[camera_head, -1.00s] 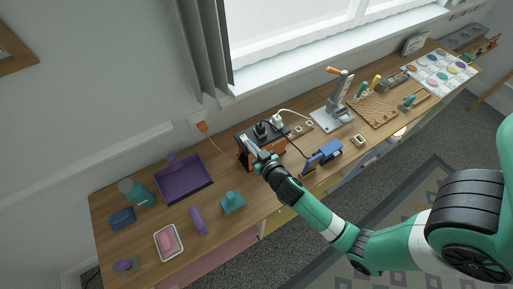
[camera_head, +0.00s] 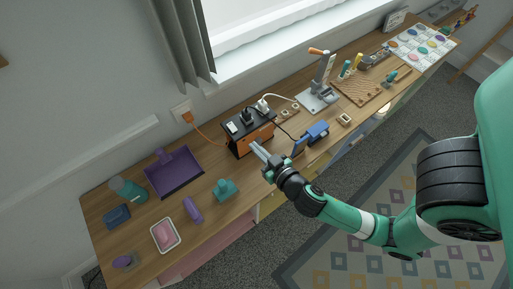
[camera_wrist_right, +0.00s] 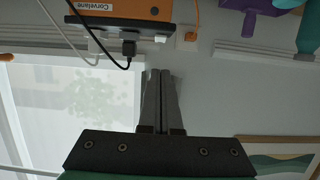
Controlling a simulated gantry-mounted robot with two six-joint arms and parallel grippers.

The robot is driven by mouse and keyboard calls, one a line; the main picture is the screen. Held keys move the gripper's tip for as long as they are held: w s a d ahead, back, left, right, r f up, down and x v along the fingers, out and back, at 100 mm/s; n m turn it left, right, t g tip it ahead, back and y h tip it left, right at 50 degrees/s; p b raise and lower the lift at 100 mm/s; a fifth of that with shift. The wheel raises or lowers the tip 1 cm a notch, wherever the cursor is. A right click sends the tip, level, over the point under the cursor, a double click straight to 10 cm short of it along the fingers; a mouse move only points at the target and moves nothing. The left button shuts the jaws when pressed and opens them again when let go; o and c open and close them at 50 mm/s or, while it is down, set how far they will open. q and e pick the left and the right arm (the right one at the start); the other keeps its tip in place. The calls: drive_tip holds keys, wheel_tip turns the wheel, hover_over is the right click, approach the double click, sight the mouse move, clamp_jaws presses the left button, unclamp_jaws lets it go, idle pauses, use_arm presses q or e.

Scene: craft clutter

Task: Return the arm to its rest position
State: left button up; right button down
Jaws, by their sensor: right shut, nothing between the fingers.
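My right gripper (camera_head: 259,153) is at the end of the green arm coming in from the right. Its fingers are together and empty, in front of the orange and black power box (camera_head: 250,138) on the desk. I cannot tell whether the fingertips touch the box in the head view. In the right wrist view the closed fingers (camera_wrist_right: 162,90) point toward the wall, with the box (camera_wrist_right: 125,12) and a black plug above them and a gap between. My left gripper is not in view.
The wooden desk (camera_head: 222,171) runs along the wall under the window. A purple dustpan (camera_head: 174,174), teal block (camera_head: 225,188) and pink dish (camera_head: 165,236) lie at left. A blue tool (camera_head: 312,136), lever press (camera_head: 320,88) and pegboard (camera_head: 357,91) stand to the right. The floor in front is open.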

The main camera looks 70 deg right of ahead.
idle(0.4)
drive_tip(key=w+a+r+m+t, duration=0.1)
drive_tip(key=w+r+t, duration=0.1)
drive_tip(key=w+r, duration=0.5)
drive_tip(key=w+a+r+m+t, duration=0.15)
drive_tip(key=w+r, duration=0.25)
drive_tip(key=r, duration=0.5)
drive_tip(key=w+a+r+t, duration=0.2)
drive_tip(key=r+t, duration=0.1)
drive_tip(key=r, duration=0.7)
drive_tip(key=w+a+r+t, duration=0.2)
drive_tip(key=r+t, duration=0.1)
drive_tip(key=r, duration=0.7)
drive_tip(key=s+a+r+n+t+y, duration=0.3)
drive_tip(key=a+r+n+y, duration=0.15)
drive_tip(key=r, duration=0.55)
drive_tip(key=s+a+r+n+t+y, duration=0.3)
drive_tip(key=a+r+n+y, duration=0.15)
drive_tip(key=r, duration=0.55)
wheel_tip(320, 180, up, 17)
drive_tip(key=n+y+p, duration=0.1)
drive_tip(key=p, duration=1.6)
drive_tip(key=shift+w+d, duration=0.1)
